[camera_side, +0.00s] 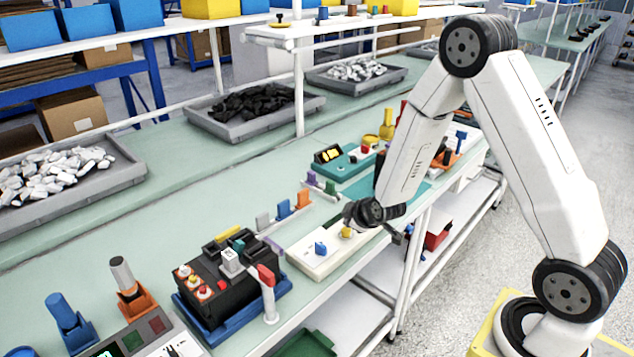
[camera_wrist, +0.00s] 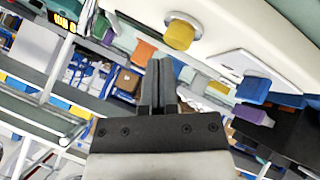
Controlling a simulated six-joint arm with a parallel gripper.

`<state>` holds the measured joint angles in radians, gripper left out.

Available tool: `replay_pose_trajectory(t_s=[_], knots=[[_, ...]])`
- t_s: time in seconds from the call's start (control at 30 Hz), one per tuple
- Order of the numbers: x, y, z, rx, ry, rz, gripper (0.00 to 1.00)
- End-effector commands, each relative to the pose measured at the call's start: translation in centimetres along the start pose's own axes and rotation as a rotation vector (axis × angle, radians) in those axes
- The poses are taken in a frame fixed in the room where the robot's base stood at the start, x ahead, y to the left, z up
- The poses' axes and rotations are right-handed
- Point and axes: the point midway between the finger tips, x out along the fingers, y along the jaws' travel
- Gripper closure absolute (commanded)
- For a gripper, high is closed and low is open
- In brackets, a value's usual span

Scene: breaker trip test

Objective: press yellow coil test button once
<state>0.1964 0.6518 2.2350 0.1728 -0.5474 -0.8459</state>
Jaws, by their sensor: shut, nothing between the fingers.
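The yellow button (camera_side: 346,232) stands on a cream-white panel (camera_side: 306,262) near the bench's front edge. In the wrist view the yellow button (camera_wrist: 180,35) is a short round cap on a pale base, up and slightly right of my fingertips. A blue switch (camera_side: 320,248) sits on the same panel, left of the yellow button; it also shows in the wrist view (camera_wrist: 254,90). My gripper (camera_wrist: 158,62) is shut and empty, with its fingertips below the yellow button in that picture and a visible gap between them. In the side view my wrist is close above the panel's right end, and the fingertips are hard to make out.
A black battery-like block (camera_side: 228,278) on a blue base stands left of the panel. A rack of coloured clips (camera_side: 283,210) lies behind it. A teal device (camera_side: 345,158) stands farther back. Grey trays (camera_side: 255,105) line the bench's rear.

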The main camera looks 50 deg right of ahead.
Motion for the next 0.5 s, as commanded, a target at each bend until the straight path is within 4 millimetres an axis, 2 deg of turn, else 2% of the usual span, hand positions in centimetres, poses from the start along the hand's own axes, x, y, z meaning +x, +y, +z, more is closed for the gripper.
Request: replay_pose_trajectory(t_s=[0.5], knots=[[0.49, -0.34, 0.34, 0.0, 0.001, 0.0, 1.0]])
